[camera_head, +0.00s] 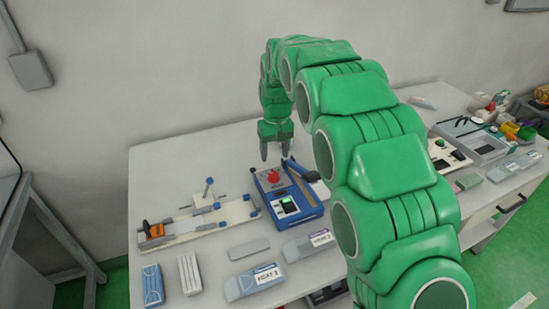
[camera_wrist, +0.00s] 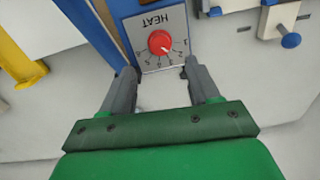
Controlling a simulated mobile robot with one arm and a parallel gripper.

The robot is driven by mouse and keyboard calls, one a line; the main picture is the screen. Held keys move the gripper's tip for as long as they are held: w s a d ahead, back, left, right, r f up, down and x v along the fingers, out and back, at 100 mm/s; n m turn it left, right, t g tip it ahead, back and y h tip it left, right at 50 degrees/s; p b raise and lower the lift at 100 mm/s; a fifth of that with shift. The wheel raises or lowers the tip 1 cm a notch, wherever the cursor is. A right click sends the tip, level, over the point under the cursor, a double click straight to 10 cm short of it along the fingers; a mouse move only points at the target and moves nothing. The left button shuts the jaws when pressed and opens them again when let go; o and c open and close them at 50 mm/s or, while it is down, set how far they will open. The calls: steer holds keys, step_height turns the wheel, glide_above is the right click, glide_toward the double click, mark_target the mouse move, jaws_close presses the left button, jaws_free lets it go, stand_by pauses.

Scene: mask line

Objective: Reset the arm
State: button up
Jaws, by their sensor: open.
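My gripper (camera_head: 275,150) hangs pointing down at the end of my green arm, just behind the blue heat device (camera_head: 300,207) on the white table. In the wrist view my gripper (camera_wrist: 160,82) is open, with nothing between its two grey fingers. Beyond the fingertips is the device's grey panel marked HEAT, with a red knob (camera_wrist: 159,41) and a dial of numbers. The red knob also shows in the head view (camera_head: 273,177). The fingers appear apart from the knob. My arm hides the middle right of the table.
A white fixture with blue knobs and an orange clamp (camera_head: 154,230) lies left of the device. Labelled grey boxes (camera_head: 254,281) and a blue mask pack (camera_head: 153,284) are in front. Grey trays (camera_head: 480,142) stand at right. The table's back left is clear.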

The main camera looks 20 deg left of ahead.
stand_by(0.4)
steer(key=s+d+r+m, duration=0.1)
steer(key=s+d+r, duration=0.3)
steer(key=d, duration=0.5)
steer(key=s+d+r+m, duration=0.2)
steer(key=s+d+r, duration=0.15)
steer(key=d, duration=0.65)
steer(key=s+d+r+m, duration=0.1)
steer(key=s+d+r, duration=0.35)
steer(key=d, duration=0.45)
steer(key=s+d+f+m, duration=0.1)
steer(key=s+d, duration=0.4)
steer(key=s, duration=0.4)
steer(key=s+d+f+m+g, duration=0.1)
steer(key=s+d+m, duration=0.1)
steer(key=s+d, duration=0.3)
steer(key=s+d+m, duration=0.1)
steer(key=s+d, duration=0.3)
steer(key=s, duration=0.9)
steer(key=shift+s+d+f+g, duration=0.15)
steer(key=shift+d+f+g, duration=0.15)
steer(key=shift+d+f, duration=0.1)
